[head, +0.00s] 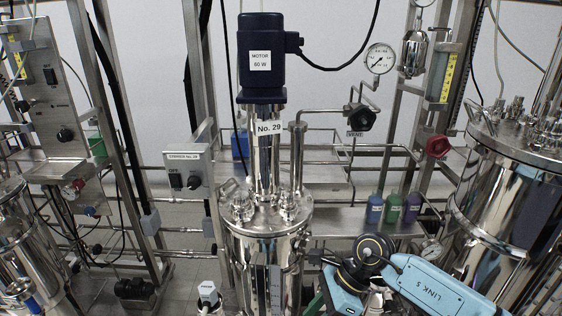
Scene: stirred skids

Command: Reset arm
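My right arm comes in from the lower right, light blue and marked "LINK 5". It bends at a dark joint with a yellow ring, just right of the central steel vessel (262,250). From there a light blue link runs down toward the bottom edge. The fingers of my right gripper do not show. My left arm and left gripper are not in view. Whether anything is held cannot be seen.
A blue motor (263,60) stands above the central vessel. A larger steel vessel (520,170) is at right, close to my arm. Small bottles (392,207) stand on a shelf behind my arm. A control box (187,172) is left of the central vessel. Pipes and frames crowd the back.

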